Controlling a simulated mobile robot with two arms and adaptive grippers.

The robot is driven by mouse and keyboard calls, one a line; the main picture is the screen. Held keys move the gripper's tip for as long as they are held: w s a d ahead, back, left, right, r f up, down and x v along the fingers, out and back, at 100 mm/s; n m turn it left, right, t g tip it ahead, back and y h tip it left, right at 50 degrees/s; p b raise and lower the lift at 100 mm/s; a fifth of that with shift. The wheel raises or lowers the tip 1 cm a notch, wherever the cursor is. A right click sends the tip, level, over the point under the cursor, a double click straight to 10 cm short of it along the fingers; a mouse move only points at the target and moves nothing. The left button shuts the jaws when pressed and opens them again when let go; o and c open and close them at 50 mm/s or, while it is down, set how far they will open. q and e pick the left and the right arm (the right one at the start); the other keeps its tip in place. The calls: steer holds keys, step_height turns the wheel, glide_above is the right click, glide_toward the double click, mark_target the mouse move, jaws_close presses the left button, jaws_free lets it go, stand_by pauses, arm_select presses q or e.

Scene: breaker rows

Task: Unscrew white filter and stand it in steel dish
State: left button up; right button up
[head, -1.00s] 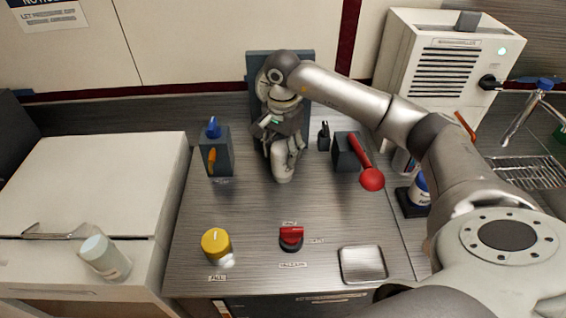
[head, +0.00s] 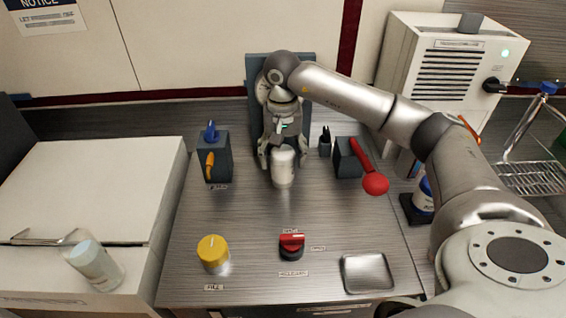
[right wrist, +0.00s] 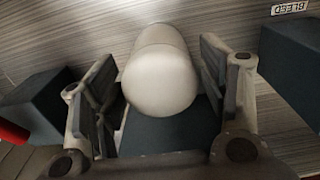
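The white filter (head: 283,168) is an upright-looking pale cylinder in front of the dark block at the back of the bench. My right gripper (head: 282,160) reaches down over it, with one finger on each side. In the right wrist view the rounded end of the filter (right wrist: 160,85) lies between the two spread fingers of the right gripper (right wrist: 160,100), apparently without being squeezed. The filter's mounting is largely hidden. The steel dish (head: 368,273) is a shallow, empty square tray at the bench's front right. My left gripper is out of view.
A blue-and-orange-handled valve block (head: 215,158) stands left. Bare bench lies between filter and dish.

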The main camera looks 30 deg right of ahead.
stand_by(0.3)
steer(key=m, duration=0.4)
steer(key=shift+m, duration=0.3)
steer(key=m, duration=0.4)
steer(key=shift+m+p, duration=0.3)
steer(key=shift+p, duration=0.05)
steer(key=m, duration=0.4)
steer(key=m+p, duration=0.1)
steer(key=m, duration=0.4)
steer(key=shift+c, duration=0.2)
